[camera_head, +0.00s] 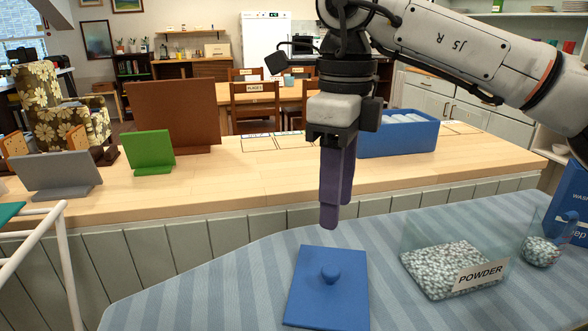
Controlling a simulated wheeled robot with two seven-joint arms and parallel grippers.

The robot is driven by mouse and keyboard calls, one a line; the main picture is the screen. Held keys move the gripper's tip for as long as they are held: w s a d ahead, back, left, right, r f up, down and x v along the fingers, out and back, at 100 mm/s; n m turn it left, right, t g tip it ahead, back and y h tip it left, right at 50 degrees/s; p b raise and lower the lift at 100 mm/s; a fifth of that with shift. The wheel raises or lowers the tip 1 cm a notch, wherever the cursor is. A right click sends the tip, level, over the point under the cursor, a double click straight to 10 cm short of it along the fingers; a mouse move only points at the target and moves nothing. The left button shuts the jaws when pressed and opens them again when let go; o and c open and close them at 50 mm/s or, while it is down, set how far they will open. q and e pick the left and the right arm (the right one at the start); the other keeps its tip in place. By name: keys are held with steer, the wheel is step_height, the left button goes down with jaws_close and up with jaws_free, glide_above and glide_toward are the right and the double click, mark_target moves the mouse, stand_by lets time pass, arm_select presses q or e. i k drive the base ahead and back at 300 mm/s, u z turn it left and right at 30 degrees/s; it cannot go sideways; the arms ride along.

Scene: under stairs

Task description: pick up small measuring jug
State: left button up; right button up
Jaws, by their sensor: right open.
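The small measuring jug (541,248) looks like the clear vessel with a blue handle at the right of the striped surface, and it holds grey-white granules. It stands to the right of a clear box (440,272) labelled POWDER, filled with similar granules. My right gripper (338,208) points down, open and empty, with purple fingers seen nearly edge-on. It hangs above and behind a blue lid (327,290) with a round knob, well to the left of the jug. My left gripper is out of view.
A blue carton (572,205) stands behind the jug at the right edge. A wooden counter (250,180) behind carries a blue bin (400,135), a green panel (149,151), a grey panel (56,173) and a brown board (175,112). The striped surface (215,290) is bare left of the lid.

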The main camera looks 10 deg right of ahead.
mark_target(550, 229)
steer(key=k, duration=1)
